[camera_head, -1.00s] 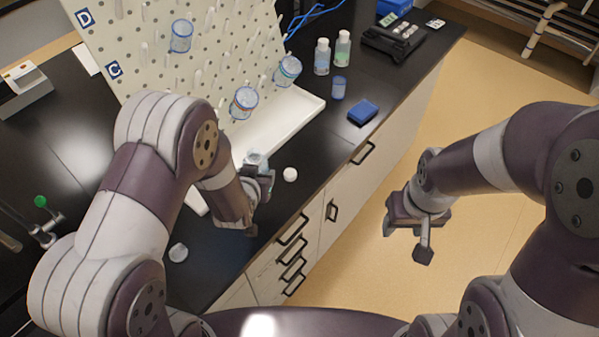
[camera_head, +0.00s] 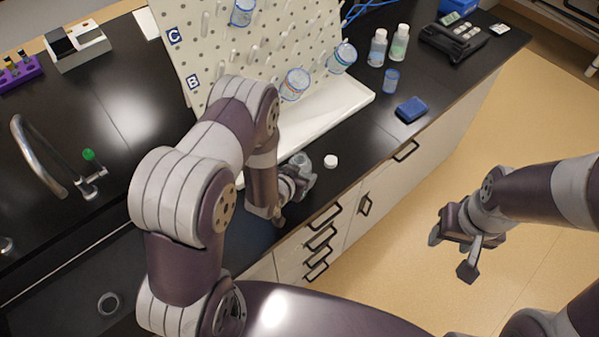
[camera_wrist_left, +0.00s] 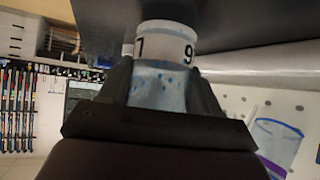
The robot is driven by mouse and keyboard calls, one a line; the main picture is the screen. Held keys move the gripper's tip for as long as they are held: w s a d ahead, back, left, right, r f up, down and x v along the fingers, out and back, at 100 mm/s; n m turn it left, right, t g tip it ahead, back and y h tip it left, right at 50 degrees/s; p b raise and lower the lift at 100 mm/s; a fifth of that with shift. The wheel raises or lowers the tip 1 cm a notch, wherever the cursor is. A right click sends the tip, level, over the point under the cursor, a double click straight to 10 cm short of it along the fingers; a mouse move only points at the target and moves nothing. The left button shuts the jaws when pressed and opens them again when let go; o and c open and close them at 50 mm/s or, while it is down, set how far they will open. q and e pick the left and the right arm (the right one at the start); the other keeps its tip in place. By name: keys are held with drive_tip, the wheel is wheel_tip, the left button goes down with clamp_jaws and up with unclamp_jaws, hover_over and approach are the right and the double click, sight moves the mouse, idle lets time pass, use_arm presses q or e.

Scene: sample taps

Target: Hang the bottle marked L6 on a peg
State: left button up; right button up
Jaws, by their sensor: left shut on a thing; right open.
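My left gripper (camera_head: 294,177) is low over the black bench, in front of the board's tray. In the left wrist view its fingers are shut on a clear bottle (camera_wrist_left: 163,85) with blue specks. The bottle's white band (camera_wrist_left: 166,38) bears dark marks that look like 7 and 9 from this angle; I cannot surely read L6. In the head view the gripper mostly hides the bottle. The cream pegboard (camera_head: 222,55) has several pegs, many empty. Bottles hang there at upper left (camera_head: 242,12), centre (camera_head: 295,84) and right (camera_head: 341,57). My right gripper (camera_head: 452,252) is open and empty over the floor.
A white tray (camera_head: 345,115) runs under the board. A white cap (camera_head: 331,161) lies beside my left gripper. Two capped bottles, a blue cup (camera_head: 390,80) and a blue block (camera_head: 411,108) stand farther right. A tap (camera_head: 38,155) and sink are at left.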

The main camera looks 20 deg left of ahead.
use_arm(q)
drive_tip(key=shift+w+f, duration=0.1)
drive_tip(key=shift+f, duration=0.3)
drive_tip(key=o, duration=1)
drive_tip(key=shift+o, duration=0.2)
